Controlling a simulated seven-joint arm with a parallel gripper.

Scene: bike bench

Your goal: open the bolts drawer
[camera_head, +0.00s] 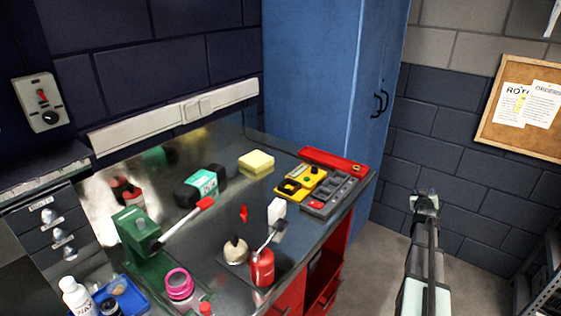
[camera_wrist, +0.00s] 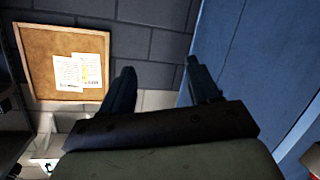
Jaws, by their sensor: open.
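A dark drawer unit (camera_head: 48,228) stands at the left in the head view, with several small drawers that have silver pulls and pale labels. The labels are too small to read, so I cannot tell which drawer is for bolts. The drawers that show look shut. Red drawers (camera_head: 290,300) also show under the bench front, partly cut off by the frame. My gripper (camera_head: 425,198) is raised over the floor to the right of the bench, far from the drawer unit. In the wrist view my gripper (camera_wrist: 160,75) has its fingers apart with nothing between them.
A blue cabinet (camera_head: 320,80) stands behind. A cork board (camera_head: 520,110) hangs at right. The floor around my arm looks clear.

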